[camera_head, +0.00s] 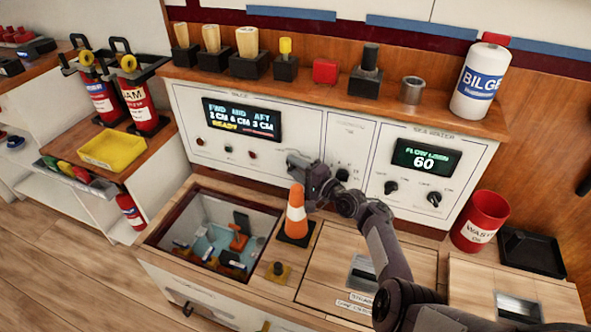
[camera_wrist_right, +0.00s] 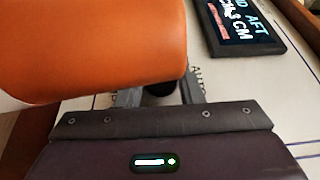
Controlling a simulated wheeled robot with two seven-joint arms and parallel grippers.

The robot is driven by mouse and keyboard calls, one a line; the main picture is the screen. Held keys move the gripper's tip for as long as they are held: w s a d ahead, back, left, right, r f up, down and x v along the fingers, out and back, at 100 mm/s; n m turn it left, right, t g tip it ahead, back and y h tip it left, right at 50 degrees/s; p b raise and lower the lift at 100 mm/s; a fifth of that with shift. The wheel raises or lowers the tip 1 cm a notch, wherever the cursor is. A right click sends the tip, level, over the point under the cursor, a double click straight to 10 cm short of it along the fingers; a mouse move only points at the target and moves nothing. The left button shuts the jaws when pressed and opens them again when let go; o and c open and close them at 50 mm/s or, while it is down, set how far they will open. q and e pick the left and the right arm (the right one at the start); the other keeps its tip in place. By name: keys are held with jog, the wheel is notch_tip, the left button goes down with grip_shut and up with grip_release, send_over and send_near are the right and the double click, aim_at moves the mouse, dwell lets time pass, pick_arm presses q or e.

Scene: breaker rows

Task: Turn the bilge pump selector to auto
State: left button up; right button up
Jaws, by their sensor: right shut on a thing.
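The bilge panel (camera_head: 215,150) is on the left of the white console, with a lit display (camera_head: 242,118) that reads FWD AND AFT and READY. My right gripper (camera_head: 292,160) reaches up to the panel's right part and covers the spot it touches in the head view. In the right wrist view, its two grey fingers (camera_wrist_right: 160,94) close on a dark round selector knob (camera_wrist_right: 160,88). Small lettering (camera_wrist_right: 197,78) shows beside the right finger, too small and partly hidden to read. The knob's pointing direction is hidden. My left gripper is not in view.
An orange cone (camera_head: 296,214) stands just below my right gripper and fills the upper left of the wrist view (camera_wrist_right: 90,45). An open bin (camera_head: 208,240) is left of it. Other dark knobs (camera_head: 391,187) sit on the right panel. A red waste bucket (camera_head: 480,220) stands right.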

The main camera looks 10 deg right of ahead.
jog(key=o, duration=1)
jog(key=shift+c, duration=0.2)
